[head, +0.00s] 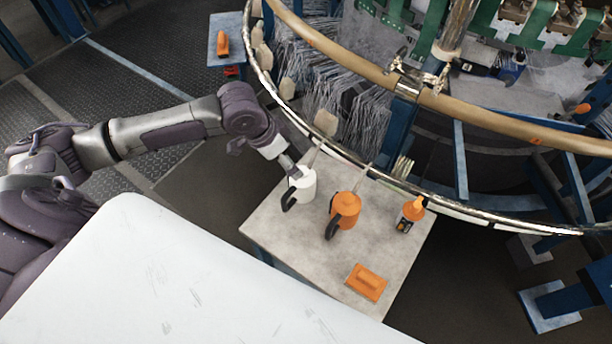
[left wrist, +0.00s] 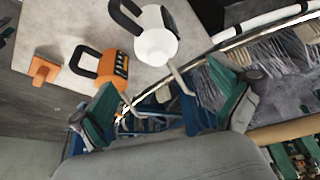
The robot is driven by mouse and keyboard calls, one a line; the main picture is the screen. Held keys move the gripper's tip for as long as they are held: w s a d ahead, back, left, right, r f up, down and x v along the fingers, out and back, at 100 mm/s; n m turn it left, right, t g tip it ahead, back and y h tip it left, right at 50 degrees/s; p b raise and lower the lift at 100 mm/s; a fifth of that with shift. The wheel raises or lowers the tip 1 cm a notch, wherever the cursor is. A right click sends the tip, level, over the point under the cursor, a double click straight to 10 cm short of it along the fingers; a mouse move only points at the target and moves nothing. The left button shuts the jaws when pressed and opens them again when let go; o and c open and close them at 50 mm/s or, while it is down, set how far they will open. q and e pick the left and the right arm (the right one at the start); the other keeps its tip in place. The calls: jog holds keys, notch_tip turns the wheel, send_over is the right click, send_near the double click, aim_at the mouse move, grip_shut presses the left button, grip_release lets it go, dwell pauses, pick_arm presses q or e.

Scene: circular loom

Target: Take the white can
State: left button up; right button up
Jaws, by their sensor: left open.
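The white can (head: 306,185) stands on a small grey table (head: 270,226) in the head view, with its black handle toward the lower left and a thin spout toward the upper right. My left gripper (head: 289,165) is at the can's upper left, close to its top; I cannot tell whether they touch. In the left wrist view, the white can (left wrist: 157,46) lies beyond the fingertips. The green-padded fingers of my left gripper (left wrist: 172,106) are spread wide, with nothing held between them. My right gripper is not in view.
An orange can (head: 347,206) with a black handle stands just right of the white can. The loom's curved rail (head: 330,152) passes over the table's back edge.

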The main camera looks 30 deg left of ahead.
aim_at(301, 180)
pick_arm(q)
jog(key=x, duration=0.6)
jog(key=shift+s+d, duration=0.15)
jog(key=shift+s, duration=0.1)
jog(key=shift+w+f, duration=0.15)
jog(key=shift+f, duration=0.4)
jog(key=x, duration=0.4)
jog(key=shift+s+f+p, duration=0.3)
jog(key=shift+w+f, duration=0.15)
jog(key=shift+f, duration=0.1)
jog(key=shift+c, duration=1.9)
jog(key=shift+r, duration=0.1)
jog(key=c, duration=1.1)
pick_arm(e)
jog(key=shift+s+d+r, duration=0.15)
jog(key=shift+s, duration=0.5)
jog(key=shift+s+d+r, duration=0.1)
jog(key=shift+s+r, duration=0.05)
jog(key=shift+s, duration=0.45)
